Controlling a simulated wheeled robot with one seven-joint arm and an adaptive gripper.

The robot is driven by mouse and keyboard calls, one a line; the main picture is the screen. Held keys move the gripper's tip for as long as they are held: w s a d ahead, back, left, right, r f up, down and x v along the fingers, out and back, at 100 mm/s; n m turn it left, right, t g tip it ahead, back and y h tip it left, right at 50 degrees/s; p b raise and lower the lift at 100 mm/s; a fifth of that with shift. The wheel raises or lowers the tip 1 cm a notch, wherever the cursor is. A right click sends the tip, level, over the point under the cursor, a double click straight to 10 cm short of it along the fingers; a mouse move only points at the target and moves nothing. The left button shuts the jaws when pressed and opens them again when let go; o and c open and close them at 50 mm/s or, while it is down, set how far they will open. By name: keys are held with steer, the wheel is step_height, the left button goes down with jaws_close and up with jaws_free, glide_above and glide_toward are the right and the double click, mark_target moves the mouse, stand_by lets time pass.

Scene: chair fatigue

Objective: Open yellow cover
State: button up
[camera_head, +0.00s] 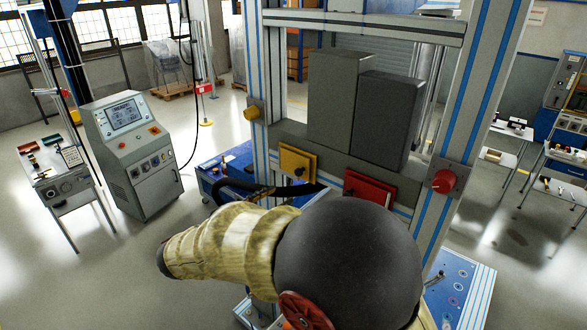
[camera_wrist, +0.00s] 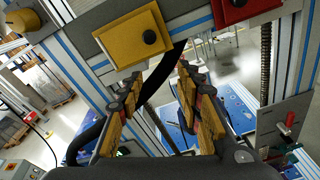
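The yellow cover (camera_head: 297,160) is a flat square panel with a dark round knob on the grey crossbeam of the test frame. It lies flat against its mount and looks shut. In the wrist view the yellow cover (camera_wrist: 122,42) fills the upper left, its black knob on the right half. My gripper (camera_wrist: 160,80) is open and empty, with two yellow-padded fingers spread apart below the cover. In the head view my gripper (camera_head: 285,191) is just below the cover, partly hidden by my arm. I see no contact with the knob.
A red cover (camera_head: 369,188) with a dark knob sits right of the yellow one. Blue-striped posts carry a yellow knob (camera_head: 251,113) on the left and a red knob (camera_head: 443,181) on the right. A control console (camera_head: 135,150) stands at left. Open floor lies between.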

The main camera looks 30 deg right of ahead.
mark_target(297, 174)
steer(key=shift+n+h, duration=0.5)
steer(key=shift+h, duration=0.1)
steer(key=shift+w+d+r+p, duration=0.3)
steer(key=shift+w+d+r, duration=0.2)
steer(key=shift+d, duration=0.75)
steer(key=shift+w+d+r+p, duration=0.4)
steer(key=shift+d+r, duration=0.25)
steer(key=shift+d, duration=0.65)
steer(key=shift+w+d+r+p, duration=0.25)
steer(key=shift+w+d+r, duration=0.3)
steer(key=shift+d, duration=0.7)
steer(key=shift+c, duration=0.4)
jaws_close()
